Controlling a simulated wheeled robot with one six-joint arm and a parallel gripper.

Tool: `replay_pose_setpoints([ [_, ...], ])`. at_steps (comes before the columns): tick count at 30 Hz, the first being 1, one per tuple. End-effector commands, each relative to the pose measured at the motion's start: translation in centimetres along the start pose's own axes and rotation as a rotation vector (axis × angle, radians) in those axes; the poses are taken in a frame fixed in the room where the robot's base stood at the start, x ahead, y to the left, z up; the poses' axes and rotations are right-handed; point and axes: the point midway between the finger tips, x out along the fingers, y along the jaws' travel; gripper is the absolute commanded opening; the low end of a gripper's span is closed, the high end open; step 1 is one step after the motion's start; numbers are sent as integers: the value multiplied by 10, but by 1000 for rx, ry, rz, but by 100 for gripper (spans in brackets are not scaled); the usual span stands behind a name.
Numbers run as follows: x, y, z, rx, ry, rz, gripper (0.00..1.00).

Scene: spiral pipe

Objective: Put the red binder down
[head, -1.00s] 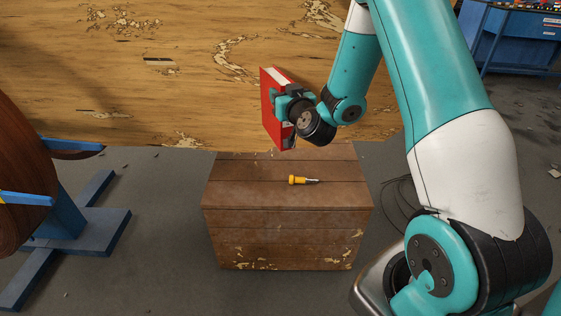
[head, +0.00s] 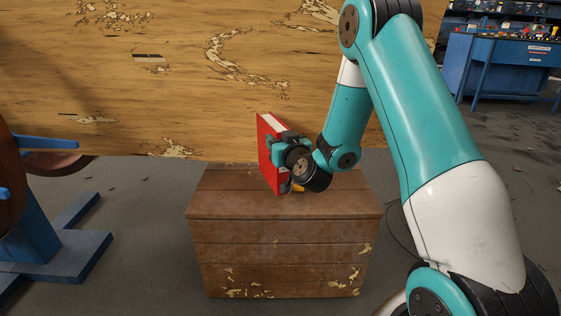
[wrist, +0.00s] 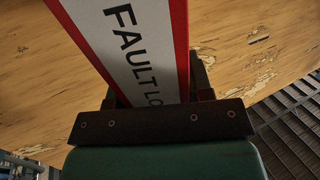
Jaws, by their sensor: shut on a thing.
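The red binder (head: 267,147) is upright and slightly tilted over the top of a wooden chest (head: 225,200) in the head view. My gripper (head: 283,148) is shut on it from the right side. In the wrist view the binder's white spine (wrist: 137,45) with black "FAULT LO" lettering shows between the jaws (wrist: 160,98). The binder's lower edge is close to the chest top; I cannot tell whether it touches. A yellow-handled screwdriver (head: 297,188) on the chest is mostly hidden behind my gripper.
A large worn wooden panel (head: 150,80) stands behind the chest. A blue-framed reel stand (head: 50,240) is at the left. A blue workbench (head: 500,65) with items on it is at the back right. The left part of the chest top is clear.

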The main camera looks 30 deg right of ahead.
Motion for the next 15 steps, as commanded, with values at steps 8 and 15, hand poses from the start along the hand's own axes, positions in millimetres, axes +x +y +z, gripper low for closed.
replay_pose_setpoints([
  [8, 0, 0, 37, 0, 3, 1, 0],
  [15, 0, 0, 34, 0, 3, 1, 0],
])
